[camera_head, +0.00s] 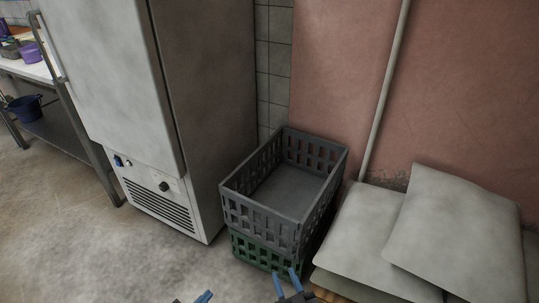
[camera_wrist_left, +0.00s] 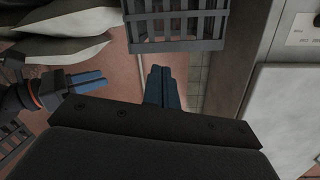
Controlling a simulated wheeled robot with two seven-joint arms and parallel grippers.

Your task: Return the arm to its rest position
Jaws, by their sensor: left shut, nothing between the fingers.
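My left gripper (camera_head: 203,297) shows only as a blue fingertip at the bottom edge of the head view. In the left wrist view its two blue fingers (camera_wrist_left: 163,88) are together, shut and empty. My right gripper (camera_head: 287,282) is at the bottom middle of the head view, in front of the crates, its two blue fingers apart with nothing between them. It also shows at the left of the left wrist view (camera_wrist_left: 88,80). Most of both arms is out of the head view.
A grey crate (camera_head: 262,215) stands on a green crate (camera_head: 262,253) beside a white cabinet (camera_head: 110,80). Pale sacks (camera_head: 370,235) lie stacked at the right by the pink wall (camera_head: 470,90). A table (camera_head: 42,72) is at the far left. Floor (camera_head: 60,230) at the left is clear.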

